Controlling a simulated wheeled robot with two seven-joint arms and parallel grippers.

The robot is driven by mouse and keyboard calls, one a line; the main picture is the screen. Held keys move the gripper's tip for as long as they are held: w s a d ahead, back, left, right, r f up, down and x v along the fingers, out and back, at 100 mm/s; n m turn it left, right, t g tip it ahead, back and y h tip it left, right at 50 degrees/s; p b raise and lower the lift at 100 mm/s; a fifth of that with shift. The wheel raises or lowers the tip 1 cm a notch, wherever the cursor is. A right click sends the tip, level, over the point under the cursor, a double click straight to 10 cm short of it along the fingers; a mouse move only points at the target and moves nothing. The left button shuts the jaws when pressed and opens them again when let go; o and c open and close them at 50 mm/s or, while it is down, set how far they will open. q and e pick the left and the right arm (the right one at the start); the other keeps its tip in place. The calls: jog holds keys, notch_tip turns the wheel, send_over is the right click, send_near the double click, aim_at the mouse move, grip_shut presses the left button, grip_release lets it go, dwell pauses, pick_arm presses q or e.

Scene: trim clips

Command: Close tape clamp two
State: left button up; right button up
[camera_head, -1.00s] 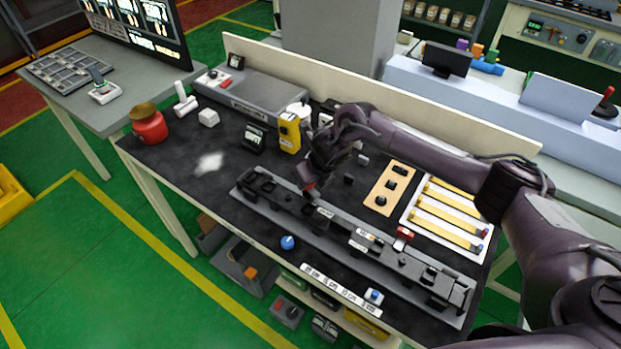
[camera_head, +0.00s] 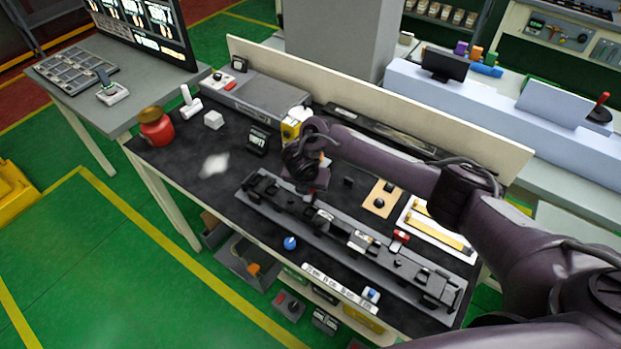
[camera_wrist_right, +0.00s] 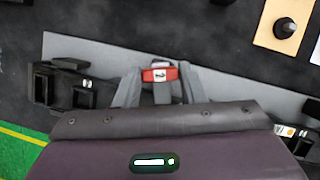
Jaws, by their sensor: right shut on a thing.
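The long grey fixture rail (camera_head: 340,240) lies along the front of the dark bench, with black clamps on it. In the right wrist view the rail (camera_wrist_right: 100,52) runs behind my fingers. My right gripper (camera_wrist_right: 160,80) is shut on a red-tagged clamp part (camera_wrist_right: 160,73), whose white label seems to read 2. In the head view my right gripper (camera_head: 316,192) is over the rail's left half, and my wrist hides the held part. A black clamp (camera_wrist_right: 62,88) stands to the left of the fingers. My left gripper is not in view.
A blue knob (camera_head: 290,243) is in front. A yellow device (camera_head: 292,128) stands behind my wrist.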

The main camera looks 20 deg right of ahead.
jog(key=shift+w+m+g+h+p, duration=0.1)
jog(key=shift+m+g+h+p, duration=0.25)
jog(key=shift+m, duration=0.5)
jog(key=shift+m+g+h+p, duration=0.15)
jog(key=shift+m+p, duration=0.25)
jog(key=shift+m, duration=0.45)
jog(key=o, duration=1)
